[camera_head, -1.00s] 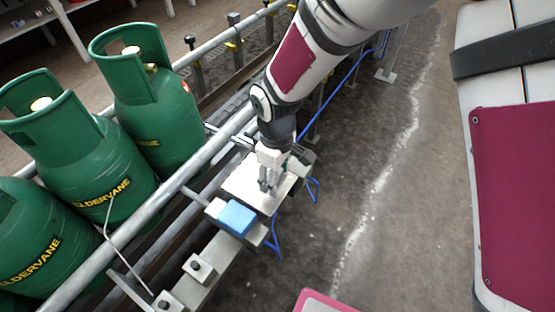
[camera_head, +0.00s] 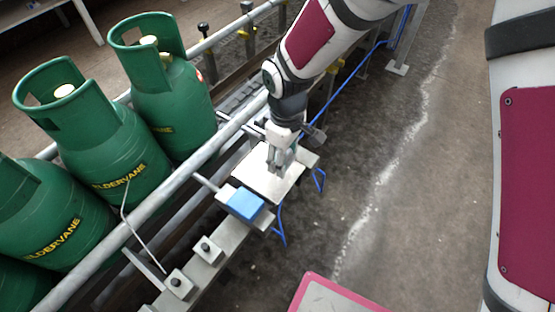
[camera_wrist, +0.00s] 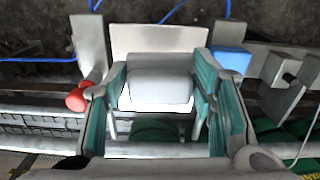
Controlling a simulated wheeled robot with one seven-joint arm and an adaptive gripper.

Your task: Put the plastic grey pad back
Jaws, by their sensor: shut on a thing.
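My gripper (camera_head: 280,160) points down over a pale flat plate (camera_head: 255,183) beside the conveyor rail. In the wrist view its two teal-lined fingers (camera_wrist: 160,92) stand on either side of a rounded grey block, the plastic grey pad (camera_wrist: 160,84), and are shut on it. The pale plate (camera_wrist: 160,38) shows behind and below the pad. In the camera_head view the pad is mostly hidden by the fingers. I cannot tell whether the pad touches the plate.
A blue block (camera_head: 244,204) sits at the plate's near corner; a red knob (camera_wrist: 78,98) shows at left in the wrist view. Green gas cylinders (camera_head: 105,160) stand behind the metal rail (camera_head: 150,215). Open floor (camera_head: 420,200) lies to the right.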

